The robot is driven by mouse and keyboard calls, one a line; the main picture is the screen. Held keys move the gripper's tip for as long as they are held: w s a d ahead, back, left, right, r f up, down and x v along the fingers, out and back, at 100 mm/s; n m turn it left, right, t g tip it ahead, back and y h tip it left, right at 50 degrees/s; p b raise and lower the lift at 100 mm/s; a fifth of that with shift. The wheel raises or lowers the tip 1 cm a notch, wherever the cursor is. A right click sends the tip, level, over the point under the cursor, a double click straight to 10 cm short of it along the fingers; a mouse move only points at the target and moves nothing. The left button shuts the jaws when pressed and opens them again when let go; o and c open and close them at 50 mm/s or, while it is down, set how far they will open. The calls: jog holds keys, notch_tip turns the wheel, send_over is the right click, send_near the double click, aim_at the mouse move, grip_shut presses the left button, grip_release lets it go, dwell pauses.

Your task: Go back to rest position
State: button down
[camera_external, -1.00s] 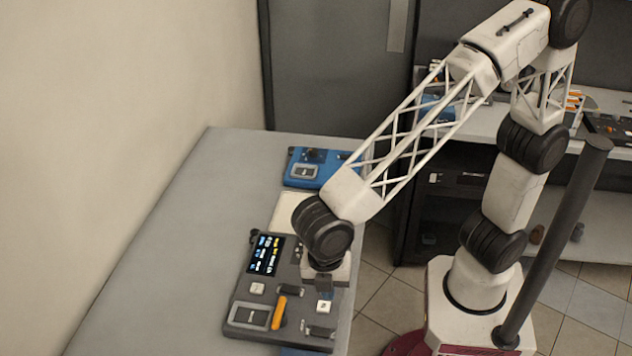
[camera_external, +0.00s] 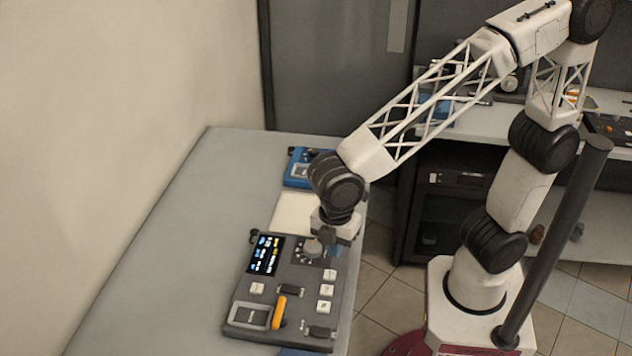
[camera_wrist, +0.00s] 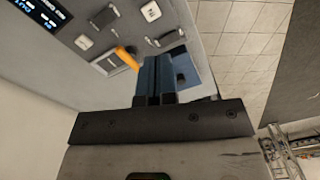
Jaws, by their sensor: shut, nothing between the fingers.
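My gripper (camera_external: 328,237) hangs just above the back right part of a grey control panel (camera_external: 262,282), near a round knob (camera_external: 312,247). The panel lies on the grey table and has a lit screen, white buttons, an orange lever (camera_external: 279,312) and a grey-framed plate. In the wrist view my gripper's fingers (camera_wrist: 161,68) are together with nothing between them. The orange lever also shows in the wrist view (camera_wrist: 127,58), beyond the fingertips. Whether the fingers touch the panel cannot be told.
A blue device (camera_external: 300,167) and a pale sheet (camera_external: 290,213) lie behind the panel on the table (camera_external: 160,260). A wall stands at left. A shelf unit (camera_external: 470,125) with equipment stands behind my arm. The table's left side is clear.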

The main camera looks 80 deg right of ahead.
jog(key=s+d+r+m+t, duration=0.1)
jog(key=s+d+m, duration=0.3)
jog(key=d, duration=0.5)
jog(key=s+d+r+m+t, duration=0.1)
jog(key=s+d+m, duration=0.4)
jog(key=d, duration=0.4)
jog(key=s+d+r+m, duration=0.1)
jog(key=s+d+m, duration=0.3)
jog(key=d, duration=0.5)
jog(key=shift+s+r+m+t, duration=0.15)
jog(key=shift+s+m+t, duration=0.2)
jog(key=shift+m, duration=0.45)
